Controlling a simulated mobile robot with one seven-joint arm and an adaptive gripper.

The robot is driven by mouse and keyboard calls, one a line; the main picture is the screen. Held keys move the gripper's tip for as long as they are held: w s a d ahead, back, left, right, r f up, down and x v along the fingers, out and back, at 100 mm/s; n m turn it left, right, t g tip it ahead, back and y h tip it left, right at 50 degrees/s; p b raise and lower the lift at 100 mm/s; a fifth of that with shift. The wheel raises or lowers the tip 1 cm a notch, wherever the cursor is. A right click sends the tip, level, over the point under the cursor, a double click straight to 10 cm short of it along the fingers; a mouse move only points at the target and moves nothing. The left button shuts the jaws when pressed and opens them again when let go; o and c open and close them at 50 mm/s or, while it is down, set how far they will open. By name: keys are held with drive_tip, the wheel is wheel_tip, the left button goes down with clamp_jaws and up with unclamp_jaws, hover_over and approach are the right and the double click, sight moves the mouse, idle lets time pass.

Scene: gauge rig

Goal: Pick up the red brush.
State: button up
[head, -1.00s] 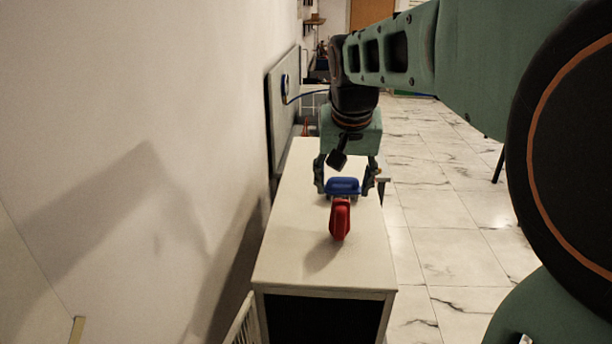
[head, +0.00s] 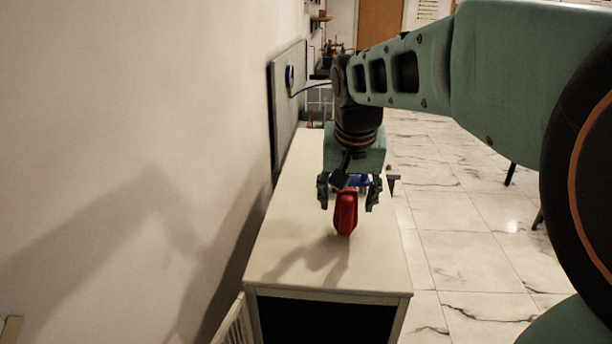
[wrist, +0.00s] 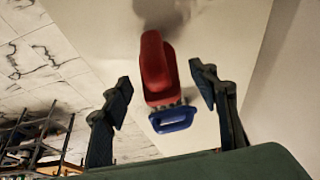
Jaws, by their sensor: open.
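The red brush (head: 345,214) stands on the white cabinet top, toward its near end. In the wrist view the red brush (wrist: 157,68) lies ahead of and between my fingers, with free space on both sides. My gripper (head: 348,203) is open and empty, its two fingers spread either side of the brush in the head view. It also shows open in the wrist view (wrist: 163,88). In the head view the blue thing (head: 358,181) is partly hidden behind the brush and gripper.
The white cabinet top (head: 290,240) is clear on its left and near end. A wall runs close along its left side, with a panel (head: 288,105) further back. Marble floor (head: 460,260) is open to the right. A white slatted rack (head: 232,325) stands at the near left.

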drive_tip(key=shift+c, duration=0.3)
drive_tip(key=shift+s, duration=0.1)
drive_tip(key=c, duration=1.4)
drive_tip(key=shift+r, duration=0.15)
